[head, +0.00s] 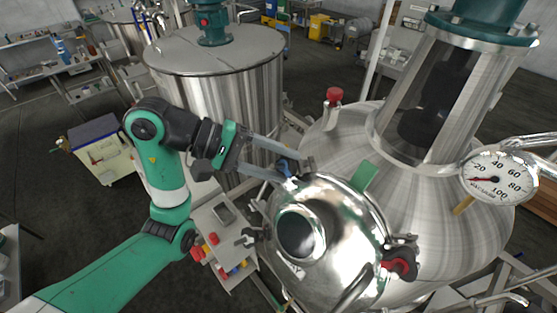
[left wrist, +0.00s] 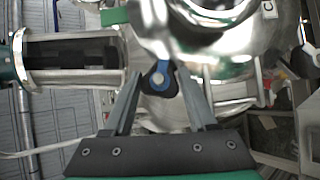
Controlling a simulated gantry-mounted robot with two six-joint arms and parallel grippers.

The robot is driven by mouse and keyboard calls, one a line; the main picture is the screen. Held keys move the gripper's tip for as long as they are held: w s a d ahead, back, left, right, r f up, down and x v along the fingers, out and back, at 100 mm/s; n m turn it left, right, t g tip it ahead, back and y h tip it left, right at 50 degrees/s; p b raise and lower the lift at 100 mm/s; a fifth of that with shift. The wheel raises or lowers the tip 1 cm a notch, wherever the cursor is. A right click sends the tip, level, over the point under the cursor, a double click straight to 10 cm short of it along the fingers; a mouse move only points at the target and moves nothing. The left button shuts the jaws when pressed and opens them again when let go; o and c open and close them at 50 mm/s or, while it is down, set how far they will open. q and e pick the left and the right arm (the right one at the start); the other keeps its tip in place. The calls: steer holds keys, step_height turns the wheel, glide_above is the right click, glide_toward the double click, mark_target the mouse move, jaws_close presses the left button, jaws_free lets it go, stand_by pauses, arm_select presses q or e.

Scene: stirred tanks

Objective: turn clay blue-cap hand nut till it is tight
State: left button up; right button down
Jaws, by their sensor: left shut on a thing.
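The blue-cap hand nut (head: 285,168) sits at the upper left rim of the round polished lid (head: 345,215) on the steel tank. In the left wrist view the hand nut (left wrist: 158,80) shows a blue cap and dark wings. My left gripper (head: 290,167) reaches it from the left and is shut on it, with one finger on each side; its fingers also show in the left wrist view (left wrist: 160,92). The fingers partly hide the nut in the head view. How tight the nut sits cannot be told. My right gripper is not in view.
A red hand nut (head: 402,262) sits at the lid's right rim and a dark one (head: 252,237) at its left. A green block (head: 365,177) stands at the upper rim. A pressure gauge (head: 496,178) is at the right. A cart (head: 222,225) stands below my left arm.

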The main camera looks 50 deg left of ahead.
arm_select(q)
steer(key=shift+m, duration=0.3)
steer(key=o, duration=1.4)
steer(key=shift+c, duration=0.2)
